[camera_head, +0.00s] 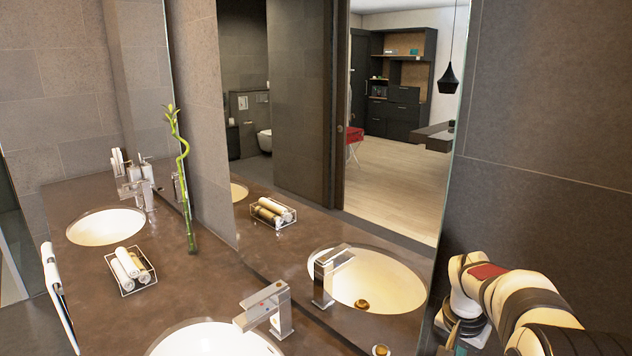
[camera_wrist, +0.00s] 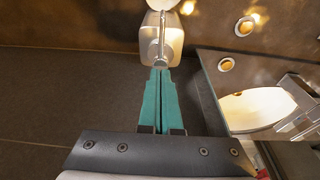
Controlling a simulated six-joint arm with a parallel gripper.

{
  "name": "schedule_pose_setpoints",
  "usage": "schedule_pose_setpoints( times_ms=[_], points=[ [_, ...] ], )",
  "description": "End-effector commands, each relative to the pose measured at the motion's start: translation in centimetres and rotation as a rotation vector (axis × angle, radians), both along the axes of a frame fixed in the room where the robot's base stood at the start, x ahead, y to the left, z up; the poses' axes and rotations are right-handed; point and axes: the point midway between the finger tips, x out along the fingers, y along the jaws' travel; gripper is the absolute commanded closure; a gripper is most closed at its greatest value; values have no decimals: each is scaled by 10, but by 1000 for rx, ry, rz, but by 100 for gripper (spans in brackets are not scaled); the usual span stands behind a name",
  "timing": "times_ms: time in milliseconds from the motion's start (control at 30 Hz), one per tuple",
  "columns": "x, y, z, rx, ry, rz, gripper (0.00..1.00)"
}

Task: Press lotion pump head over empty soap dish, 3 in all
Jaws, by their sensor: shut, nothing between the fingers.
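My gripper shows in the wrist view (camera_wrist: 160,68) as two long teal fingers pressed together, with nothing between them. Just beyond the fingertips is the lotion pump (camera_wrist: 161,45), a pale body with a narrow metal piece pointing toward the fingers. The tips overlap the end of the metal piece in the picture; I cannot tell whether they touch. A pale object (camera_wrist: 163,4) is cut off at the top edge; I cannot tell whether it is the soap dish. In the head view, my gripper (camera_head: 465,335) is at the lower right, partly hidden by my arm, and the pump cannot be made out.
A brown counter (camera_head: 195,285) holds a sink (camera_head: 215,341) with a square metal faucet (camera_head: 265,308), a wire tray with rolled towels (camera_head: 131,270) and a bamboo stem (camera_head: 184,175). A large mirror (camera_head: 300,120) stands behind it. The counter between tray and faucet is clear.

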Motion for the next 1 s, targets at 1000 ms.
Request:
schedule_pose_setpoints(
  times_ms=[1000],
  points=[
    [0,0,-16,0,0,1,100]
  ],
)
